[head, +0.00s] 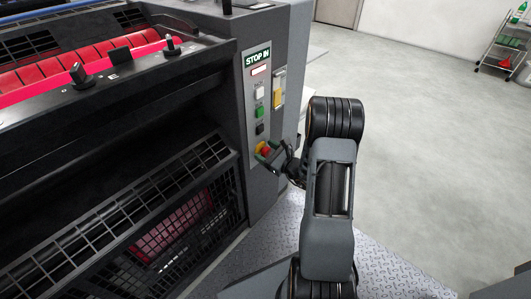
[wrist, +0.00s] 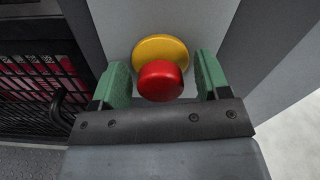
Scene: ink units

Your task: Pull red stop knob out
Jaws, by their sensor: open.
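The red stop knob (wrist: 160,80) sits on a round yellow backing (wrist: 160,48) on the grey panel. It also shows in the head view (head: 265,151), low on the panel of the machine. My gripper (wrist: 160,82) is open, with one green finger on each side of the knob. A gap shows between the knob and each finger. In the head view my gripper (head: 270,155) is at the knob and partly covers it.
White, green and black buttons (head: 259,111) line the panel above the knob. A yellow-and-white part (head: 279,88) is beside them. A dark mesh guard (head: 150,225) lies to the left. The grey floor (head: 430,150) to the right is open.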

